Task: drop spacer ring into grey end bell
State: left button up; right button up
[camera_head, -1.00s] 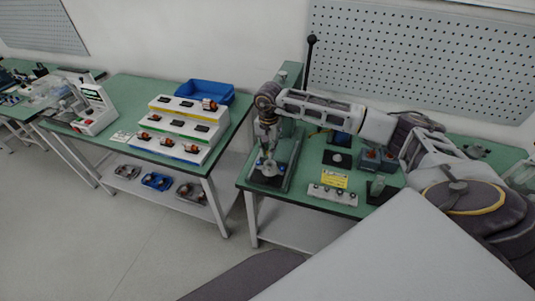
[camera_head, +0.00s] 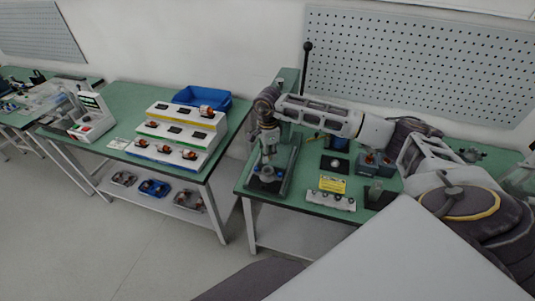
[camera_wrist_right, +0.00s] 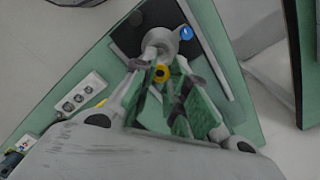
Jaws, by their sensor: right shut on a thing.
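My right gripper (camera_head: 267,152) hangs pointing down over the press-like fixture at the left end of the right-hand table. In the right wrist view its two fingers (camera_wrist_right: 165,66) close on a small yellow ring with a dark centre (camera_wrist_right: 162,73), which I take as the spacer ring. The grey end bell (camera_wrist_right: 160,40) is a round grey part on the dark fixture plate, just beyond the fingertips. It shows small under the gripper in the head view (camera_head: 267,172). Whether ring and bell touch cannot be told. My left gripper is not in view.
A tall black-knobbed lever (camera_head: 307,46) rises behind the fixture. A white strip with round sockets (camera_head: 331,201), a yellow card (camera_head: 332,185) and small devices stand to the right. Another table holds a stepped white rack (camera_head: 180,130) and a blue bin (camera_head: 202,100). A blue knob (camera_wrist_right: 187,33) is beside the bell.

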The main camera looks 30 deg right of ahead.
jog(key=shift+m, duration=0.7)
jog(key=shift+f, duration=0.1)
jog(key=shift+f+b, duration=1.2)
jog(key=shift+f, duration=1.25)
jog(key=shift+f, duration=0.2)
jog(key=shift+f+b, duration=0.35)
jog(key=shift+b, duration=0.2)
jog(key=shift+f+b, duration=0.25)
jog(key=shift+b, duration=0.1)
